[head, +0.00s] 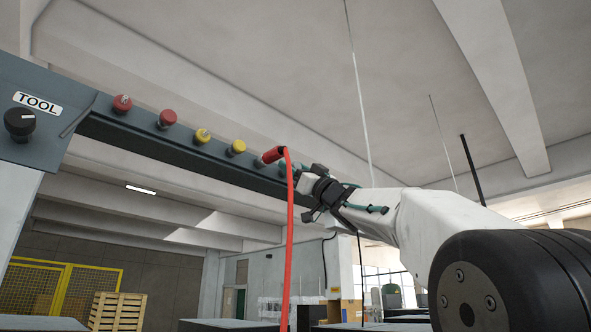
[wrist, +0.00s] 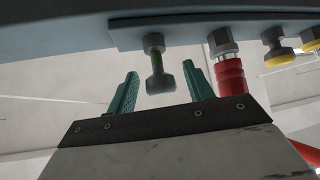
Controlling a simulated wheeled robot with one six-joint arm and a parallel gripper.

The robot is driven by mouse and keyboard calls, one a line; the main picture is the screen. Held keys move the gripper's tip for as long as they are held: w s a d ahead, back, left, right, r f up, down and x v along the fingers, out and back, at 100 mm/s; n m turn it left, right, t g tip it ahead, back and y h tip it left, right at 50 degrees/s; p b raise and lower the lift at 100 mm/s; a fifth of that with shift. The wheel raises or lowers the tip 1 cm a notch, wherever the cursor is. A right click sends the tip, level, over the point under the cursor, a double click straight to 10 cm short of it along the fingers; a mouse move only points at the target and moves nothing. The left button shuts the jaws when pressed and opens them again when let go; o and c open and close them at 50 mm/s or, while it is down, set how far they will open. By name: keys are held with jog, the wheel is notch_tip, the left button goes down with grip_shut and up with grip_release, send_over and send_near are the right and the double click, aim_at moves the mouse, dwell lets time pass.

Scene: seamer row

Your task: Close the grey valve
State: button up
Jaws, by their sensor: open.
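My gripper (wrist: 161,70) has two teal fingers, spread open on either side of the knob. There is a gap on both sides and the fingers appear not to touch it. In the head view my gripper (head: 290,166) is up at the right part of the dark beam, and I cannot make out the grey valve there, as it seems hidden behind the gripper.
A red hose coupling (wrist: 229,76) sits just right of the valve, and its red hose (head: 289,230) hangs down. Yellow knobs (head: 203,135) and red knobs (head: 122,103) line the dark beam (head: 190,152). A TOOL panel (head: 40,125) with a black dial is at far left.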

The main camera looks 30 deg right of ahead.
jog(key=shift+c, duration=0.3)
grip_shut()
jog(key=shift+w+a, duration=0.15)
jog(key=shift+w, duration=0.75)
jog(key=shift+o, duration=0.3)
grip_release()
jog(key=v, duration=0.7)
jog(key=shift+s+f, duration=0.25)
jog(key=shift+f, duration=0.05)
